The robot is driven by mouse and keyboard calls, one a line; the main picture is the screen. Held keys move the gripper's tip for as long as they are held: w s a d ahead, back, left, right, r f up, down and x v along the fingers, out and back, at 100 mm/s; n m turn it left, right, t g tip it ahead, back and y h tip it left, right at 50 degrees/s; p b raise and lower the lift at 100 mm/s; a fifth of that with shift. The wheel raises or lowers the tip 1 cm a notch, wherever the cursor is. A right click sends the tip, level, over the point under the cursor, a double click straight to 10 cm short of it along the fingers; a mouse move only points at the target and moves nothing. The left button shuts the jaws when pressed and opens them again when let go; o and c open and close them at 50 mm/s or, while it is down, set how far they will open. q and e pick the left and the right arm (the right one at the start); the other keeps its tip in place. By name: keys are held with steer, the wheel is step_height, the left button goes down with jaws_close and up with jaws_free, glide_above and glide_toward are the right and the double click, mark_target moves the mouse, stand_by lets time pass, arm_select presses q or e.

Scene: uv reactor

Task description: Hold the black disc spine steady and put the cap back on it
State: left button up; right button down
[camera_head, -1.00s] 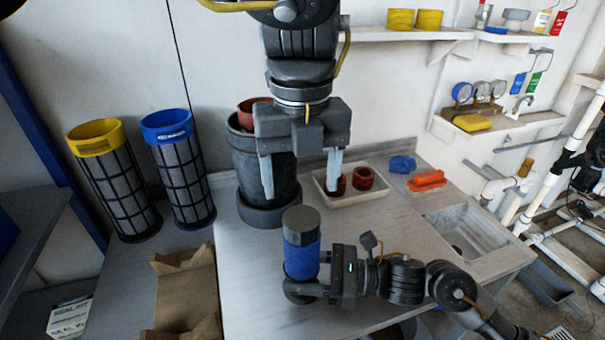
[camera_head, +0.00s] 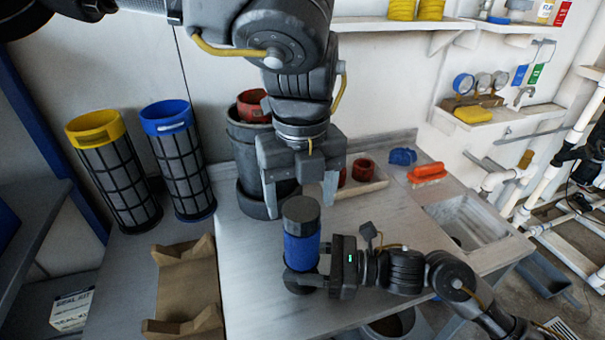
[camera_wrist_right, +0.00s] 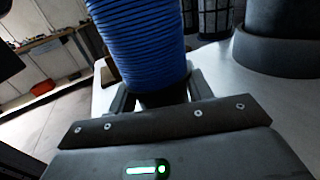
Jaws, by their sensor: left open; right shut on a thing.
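The disc spine stands upright on the bench as a blue ribbed stack (camera_head: 302,250), with a black lower end (camera_wrist_right: 163,98) showing in the right wrist view. A dark grey cylindrical cap (camera_head: 301,209) sits on top of the blue stack. My right gripper (camera_head: 302,283) comes from the right, low down, and is shut on the spine's lower end. My left gripper (camera_head: 300,197) points down from above, open and empty. Its fingertips appear either side of the cap's top edge in the head view; I cannot tell if they touch it.
A black housing (camera_head: 245,150) with a red part stands behind. A yellow-topped cartridge (camera_head: 112,170) and a blue-topped one (camera_head: 180,160) lean at the left. A brown cradle (camera_head: 187,285) lies front left. The bench right of the tray (camera_head: 370,188) has free room before the sink (camera_head: 468,215).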

arm_select(q)
steer(key=shift+f, duration=1.35)
steer(key=c, duration=1)
steer(key=m, duration=0.5)
steer(key=o, duration=1.2)
step_height(320, 180, up, 12)
steer(key=shift+r, duration=0.1)
arm_select(e)
steer(key=c, duration=0.5)
jaws_free()
